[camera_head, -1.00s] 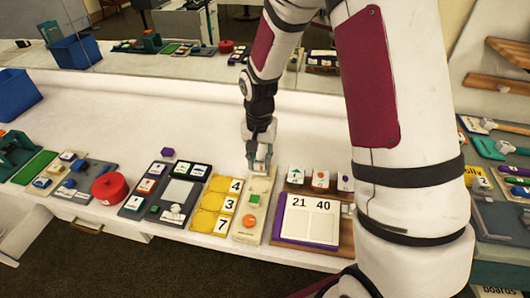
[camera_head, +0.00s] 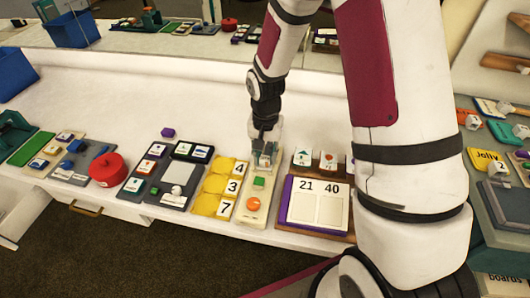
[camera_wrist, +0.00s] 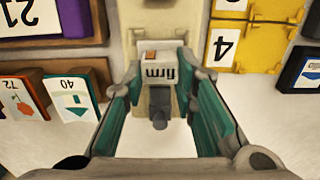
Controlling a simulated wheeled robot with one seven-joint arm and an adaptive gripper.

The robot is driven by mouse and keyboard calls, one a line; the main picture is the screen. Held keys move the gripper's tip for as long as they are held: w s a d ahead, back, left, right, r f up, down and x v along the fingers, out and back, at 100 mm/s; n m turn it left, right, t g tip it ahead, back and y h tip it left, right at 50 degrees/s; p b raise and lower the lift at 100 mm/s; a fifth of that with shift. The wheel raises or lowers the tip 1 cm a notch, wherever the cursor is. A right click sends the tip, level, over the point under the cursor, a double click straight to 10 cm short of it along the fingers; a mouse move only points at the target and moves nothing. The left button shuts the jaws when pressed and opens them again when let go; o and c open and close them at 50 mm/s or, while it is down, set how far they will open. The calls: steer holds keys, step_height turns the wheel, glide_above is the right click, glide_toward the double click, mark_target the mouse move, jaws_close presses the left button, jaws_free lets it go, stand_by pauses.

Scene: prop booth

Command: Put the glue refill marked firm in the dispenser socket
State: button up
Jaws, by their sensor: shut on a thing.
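My gripper (camera_head: 265,158) is shut on the glue refill, a small white block whose face reads "firm" (camera_wrist: 158,73) in the wrist view. The print is upside down there, with a small orange patch beside it. The teal fingers stand on either side of the block. The refill is at the back end of a narrow cream board (camera_head: 243,217), which bears a green block (camera_head: 260,183) and an orange round piece (camera_head: 254,204). The board also shows in the wrist view (camera_wrist: 143,20). I cannot tell whether the refill touches it; any socket below is hidden.
Yellow number tiles (camera_head: 211,205) lie close left of the board. A purple-edged board reading "21 40" (camera_head: 317,187) and upright white cards (camera_head: 328,160) stand close right. A red pot (camera_head: 108,170) is farther left.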

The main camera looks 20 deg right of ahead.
stand_by(0.3)
steer(key=o, duration=1.1)
steer(key=shift+o, duration=0.2)
step_height(320, 180, up, 12)
steer(key=shift+r, duration=0.1)
steer(key=s+r+n+t, duration=0.2)
steer(key=s+r+n, duration=0.1)
steer(key=s+r, duration=0.75)
steer(key=s+r+n+t, duration=0.2)
steer(key=s+r, duration=0.4)
steer(key=s, duration=0.6)
steer(key=shift+s+n, duration=0.4)
steer(key=shift+n, duration=0.5)
